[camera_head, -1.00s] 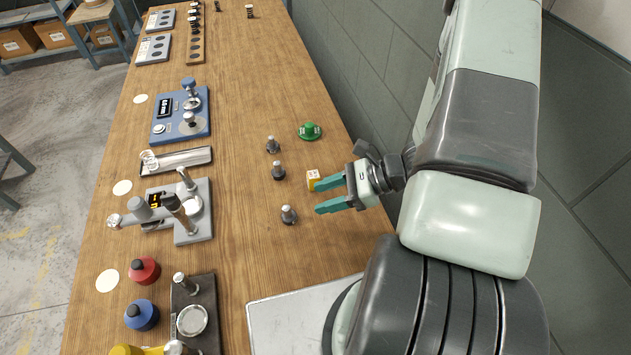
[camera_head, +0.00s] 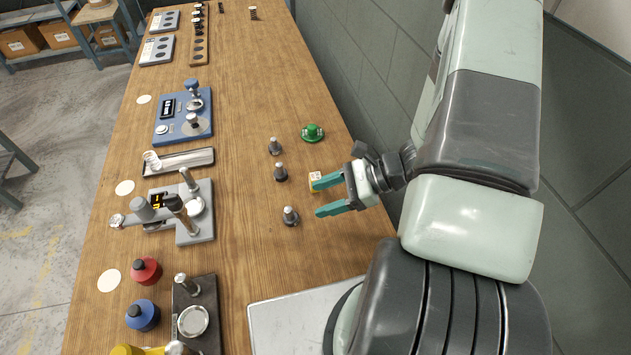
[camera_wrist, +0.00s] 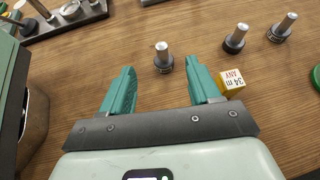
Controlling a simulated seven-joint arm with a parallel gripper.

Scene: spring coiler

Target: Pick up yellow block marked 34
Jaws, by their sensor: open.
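The yellow block marked 34 (camera_wrist: 232,83) sits on the wooden table, with a white label reading "34 m ANY" on one face. In the head view the block (camera_head: 315,182) shows partly behind one finger. My gripper (camera_head: 318,197) is open and low over the table, with teal fingers. In the wrist view my gripper (camera_wrist: 160,78) has nothing between its fingers. The block is outside the gap, right beside the outer side of the right-hand finger; I cannot tell whether they touch.
Several dark pegs with metal tops stand near, one just ahead of the finger gap (camera_wrist: 162,58), others (camera_wrist: 236,38) beyond the block. A green button-like piece (camera_head: 312,132) lies farther up the table. A grey plate (camera_head: 285,320) is at the near edge. The wall is close on the right.

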